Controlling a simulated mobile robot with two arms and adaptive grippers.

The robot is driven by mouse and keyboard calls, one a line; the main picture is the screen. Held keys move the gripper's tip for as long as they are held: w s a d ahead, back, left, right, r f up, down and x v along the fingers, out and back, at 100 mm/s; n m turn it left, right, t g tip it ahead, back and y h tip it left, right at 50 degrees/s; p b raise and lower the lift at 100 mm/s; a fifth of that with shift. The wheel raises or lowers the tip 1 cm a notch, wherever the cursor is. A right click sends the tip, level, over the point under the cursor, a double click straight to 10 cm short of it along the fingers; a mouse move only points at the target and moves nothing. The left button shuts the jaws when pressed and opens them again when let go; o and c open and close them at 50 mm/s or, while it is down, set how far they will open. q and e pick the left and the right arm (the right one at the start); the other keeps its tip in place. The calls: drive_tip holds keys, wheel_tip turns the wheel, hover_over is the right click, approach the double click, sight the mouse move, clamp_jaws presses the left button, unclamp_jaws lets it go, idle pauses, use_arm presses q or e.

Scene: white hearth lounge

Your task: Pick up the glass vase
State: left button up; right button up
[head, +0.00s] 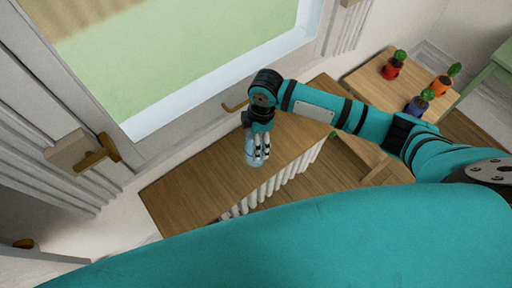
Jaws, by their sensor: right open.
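The glass vase (251,152) is pale blue and see-through. It stands on a wooden shelf (195,189) below the window. My right gripper (260,159) is right over the vase, with its fingers pointing down at it and covering part of it. The gripper is open; I cannot tell whether a finger touches the glass. My left gripper is not in view.
A white radiator (281,179) sits under the shelf's front edge. A window (190,60) with a brass handle is behind the shelf. At the right, a wooden table (368,82) holds a red pot (391,71), an orange pot (440,85) and a blue pot (416,107) with cacti.

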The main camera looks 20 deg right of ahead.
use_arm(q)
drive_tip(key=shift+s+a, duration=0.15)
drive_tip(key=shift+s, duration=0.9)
use_arm(e)
drive_tip(key=shift+a+f, duration=0.15)
drive_tip(key=shift+f, duration=0.7)
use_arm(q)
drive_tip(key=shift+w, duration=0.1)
use_arm(e)
drive_tip(key=shift+c, duration=0.3)
drive_tip(key=c, duration=1.8)
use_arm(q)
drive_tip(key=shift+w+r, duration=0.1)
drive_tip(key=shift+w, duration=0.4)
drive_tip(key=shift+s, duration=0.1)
use_arm(e)
drive_tip(key=shift+w+r, duration=0.1)
drive_tip(key=shift+r, duration=0.1)
